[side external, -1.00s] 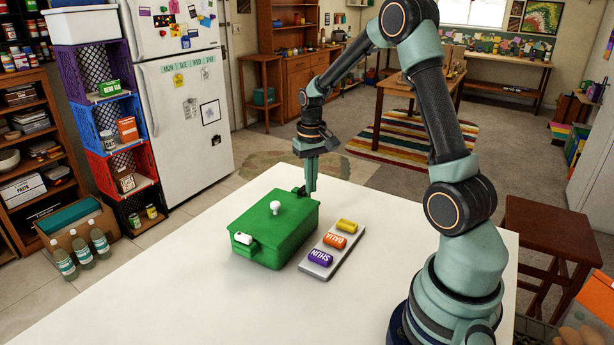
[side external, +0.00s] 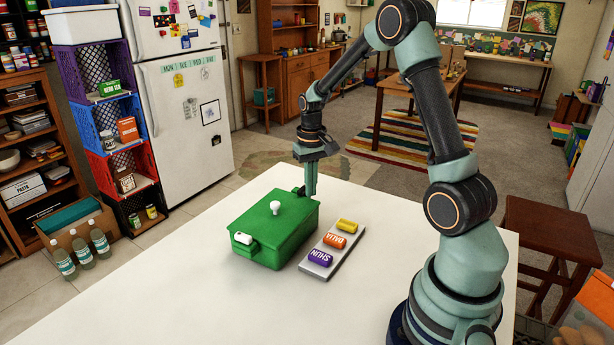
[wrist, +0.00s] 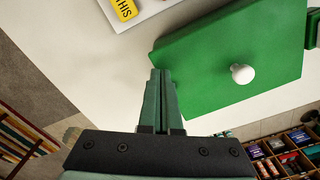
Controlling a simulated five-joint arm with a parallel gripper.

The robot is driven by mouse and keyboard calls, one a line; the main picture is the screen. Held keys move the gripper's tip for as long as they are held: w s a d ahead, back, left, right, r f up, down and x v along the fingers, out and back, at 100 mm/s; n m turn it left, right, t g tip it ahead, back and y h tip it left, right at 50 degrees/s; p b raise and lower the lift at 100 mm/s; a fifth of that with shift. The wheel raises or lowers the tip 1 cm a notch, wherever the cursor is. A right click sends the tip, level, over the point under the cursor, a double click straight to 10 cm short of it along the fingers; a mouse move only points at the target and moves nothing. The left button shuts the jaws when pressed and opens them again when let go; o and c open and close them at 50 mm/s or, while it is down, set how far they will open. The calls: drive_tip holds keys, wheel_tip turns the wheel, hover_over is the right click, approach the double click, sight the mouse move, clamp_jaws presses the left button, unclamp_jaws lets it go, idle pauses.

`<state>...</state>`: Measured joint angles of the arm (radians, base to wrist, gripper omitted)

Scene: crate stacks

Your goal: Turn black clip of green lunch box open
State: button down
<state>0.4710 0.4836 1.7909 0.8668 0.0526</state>
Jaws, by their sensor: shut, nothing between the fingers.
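The green lunch box (side external: 275,232) stands closed on the white table, with a white knob (side external: 275,207) on its lid. The black clip (side external: 298,191) is a small dark piece at the box's far end, partly hard to make out beside my fingers. A white clip (side external: 243,238) is on the near end. My gripper (side external: 311,194) points down, shut and empty, right at the far end next to the black clip; I cannot tell whether it touches. In the wrist view, my shut fingers (wrist: 160,76) reach the edge of the green lid (wrist: 215,60); the black clip is not visible there.
A grey tray (side external: 315,268) with purple, orange and yellow labelled blocks lies right of the box. The white table (side external: 190,295) is clear in front and to the left. Crate stacks and a fridge stand beyond the table's left edge.

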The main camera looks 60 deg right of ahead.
sight(300, 191)
drive_tip(key=shift+w+a, duration=0.15)
drive_tip(key=shift+w, duration=0.65)
drive_tip(key=shift+w+a, duration=0.1)
drive_tip(key=shift+w, duration=0.65)
idle(1.6)
drive_tip(key=shift+w+d, duration=0.2)
drive_tip(key=shift+w, duration=0.6)
idle(0.7)
drive_tip(key=shift+a, duration=0.4)
wheel_tip(300, 191, up, 7)
idle(1.2)
drive_tip(key=s+a+r+n+t, duration=0.3)
drive_tip(key=s+a+r, duration=0.3)
drive_tip(key=a+r, duration=0.4)
drive_tip(key=s+a+f+n+t, duration=0.1)
drive_tip(key=s+a+n+t, duration=0.1)
drive_tip(key=s+a, duration=0.6)
drive_tip(key=shift+a+n+t, duration=0.25)
drive_tip(key=shift+n+t, duration=0.05)
drive_tip(key=shift+n, duration=0.2)
